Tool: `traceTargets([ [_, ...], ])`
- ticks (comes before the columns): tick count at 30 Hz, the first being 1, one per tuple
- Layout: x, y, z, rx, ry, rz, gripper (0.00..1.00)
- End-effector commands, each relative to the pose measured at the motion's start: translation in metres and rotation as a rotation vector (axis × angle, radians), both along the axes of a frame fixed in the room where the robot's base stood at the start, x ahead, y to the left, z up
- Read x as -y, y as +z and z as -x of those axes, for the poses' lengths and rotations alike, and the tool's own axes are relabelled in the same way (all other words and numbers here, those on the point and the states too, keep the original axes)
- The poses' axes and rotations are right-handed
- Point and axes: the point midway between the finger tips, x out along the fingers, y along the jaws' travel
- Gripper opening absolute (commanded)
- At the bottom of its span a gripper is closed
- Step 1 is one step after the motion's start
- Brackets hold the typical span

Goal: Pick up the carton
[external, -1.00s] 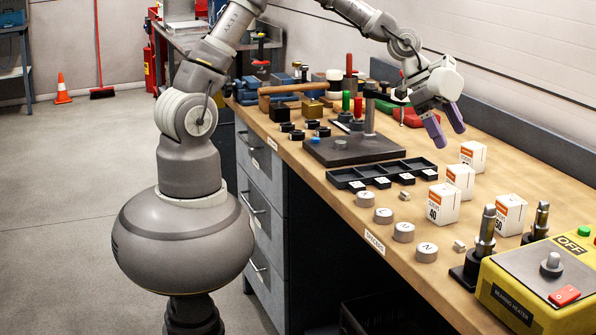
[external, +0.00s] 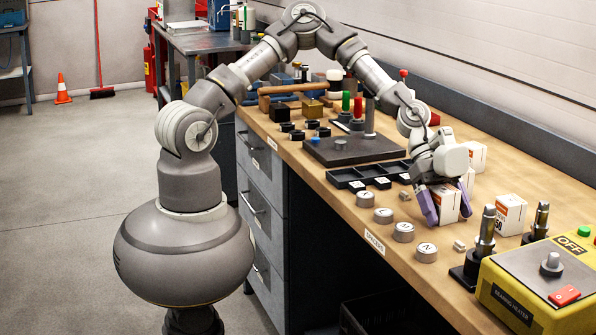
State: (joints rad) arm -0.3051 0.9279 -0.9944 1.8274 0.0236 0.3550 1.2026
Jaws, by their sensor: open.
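Several small white cartons with orange-red labels stand on the wooden bench. My gripper (external: 449,218) is open and points down over one carton (external: 446,203). Its two purple fingers stand on either side of that carton, low near the bench top. The carton is upright, and its upper part is hidden by the gripper. I cannot tell whether the fingers touch it. Another carton (external: 510,214), marked 50, stands just to the right. One carton (external: 468,181) is partly hidden behind the gripper, and another (external: 477,155) stands farther back.
Round metal pieces (external: 384,216) line the bench's front edge. A black divided tray (external: 352,177) lies left of the gripper. Dark stands with metal posts (external: 486,232) and a yellow bearing heater (external: 540,290) stand at right. The bench behind the cartons, toward the wall, is clear.

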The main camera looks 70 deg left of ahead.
Motion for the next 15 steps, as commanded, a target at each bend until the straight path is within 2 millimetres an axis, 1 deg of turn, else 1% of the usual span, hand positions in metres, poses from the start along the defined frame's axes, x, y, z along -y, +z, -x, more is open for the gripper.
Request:
traceTargets([
  [6,0.0005,0.0002,-0.0004,0.0,0.001,0.0,0.83],
  [11,0.0003,0.0001,-0.0003,0.0,0.001,0.0,0.46],
  [12,0.0003,0.0001,-0.0003,0.0,0.001,0.0,0.37],
  [14,0.0003,0.0001,-0.0003,0.0,0.001,0.0,0.23],
  [15,0.0003,0.0002,-0.0004,0.0,0.001,0.0,0.23],
])
